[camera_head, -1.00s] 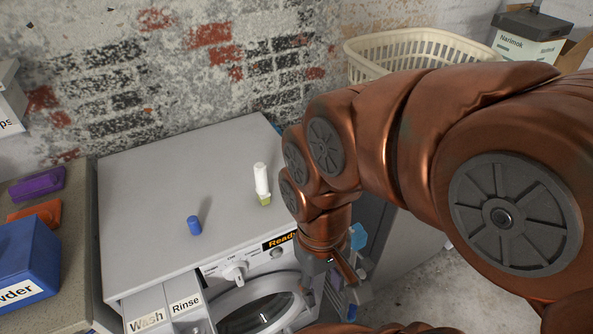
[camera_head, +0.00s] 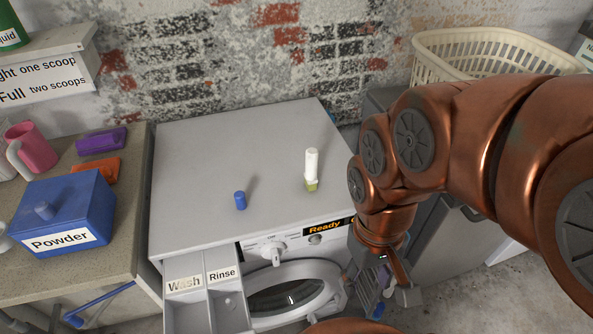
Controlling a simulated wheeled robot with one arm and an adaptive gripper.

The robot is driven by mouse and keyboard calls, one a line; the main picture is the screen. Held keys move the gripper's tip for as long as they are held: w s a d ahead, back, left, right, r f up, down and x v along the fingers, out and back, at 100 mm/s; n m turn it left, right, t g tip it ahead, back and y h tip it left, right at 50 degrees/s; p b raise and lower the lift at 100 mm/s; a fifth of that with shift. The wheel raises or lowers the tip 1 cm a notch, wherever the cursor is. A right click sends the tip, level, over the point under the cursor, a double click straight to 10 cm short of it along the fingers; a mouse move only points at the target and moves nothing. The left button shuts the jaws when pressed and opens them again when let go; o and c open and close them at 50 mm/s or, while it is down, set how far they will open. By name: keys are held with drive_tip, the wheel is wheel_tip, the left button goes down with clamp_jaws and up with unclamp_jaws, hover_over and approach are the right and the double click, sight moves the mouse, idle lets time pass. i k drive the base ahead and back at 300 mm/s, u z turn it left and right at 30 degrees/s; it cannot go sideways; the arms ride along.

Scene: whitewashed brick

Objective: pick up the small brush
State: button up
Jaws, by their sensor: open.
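My gripper (camera_head: 396,289) is open. It hangs low in front of the machine, to the right of the door and below the level of the top. It is well apart from the brush, to its right and lower in the picture. My copper arm hides part of the area to the right of the machine, and the gripper's fingertips are only partly clear.
A small blue cylinder (camera_head: 240,200) stands left of the brush. The detergent drawer (camera_head: 208,298) is pulled out and the round door (camera_head: 330,284) shows below. A counter at left holds a blue powder box (camera_head: 62,212) and a pink mug (camera_head: 33,148). A basket (camera_head: 480,50) stands behind my arm.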

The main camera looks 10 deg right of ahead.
sight(313, 153)
drive_tip(key=z, duration=1.2)
drive_tip(key=k, duration=1.25)
drive_tip(key=u, duration=1.9)
